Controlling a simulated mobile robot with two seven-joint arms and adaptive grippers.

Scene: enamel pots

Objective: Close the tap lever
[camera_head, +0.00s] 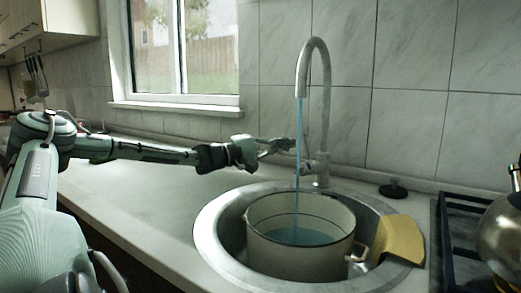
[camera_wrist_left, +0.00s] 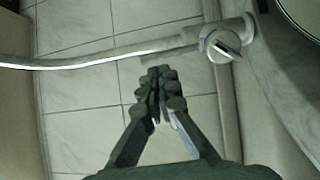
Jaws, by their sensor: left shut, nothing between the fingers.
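The grey metal tap (camera_head: 322,110) stands behind the sink, and blue water (camera_head: 298,150) runs from its curved spout. The tap body with a round side fitting (camera_wrist_left: 222,43) shows at the upper right of the left wrist view. The lever is hard to tell apart from the body and pipe. My left gripper (camera_head: 288,146) is shut and empty, just left of the tap's lower body in the head view. Its closed fingertips (camera_wrist_left: 160,76) are below and left of the fitting in the wrist view, seemingly apart from it. My right gripper is not in view.
An enamel pot (camera_head: 300,262) with water stands in the round sink (camera_head: 215,225). A yellow cloth or sponge (camera_head: 402,240) lies on the sink's right rim. A black stopper (camera_head: 394,188), stove (camera_head: 455,225) and kettle (camera_head: 505,235) are to the right. The left counter (camera_head: 150,195) is clear.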

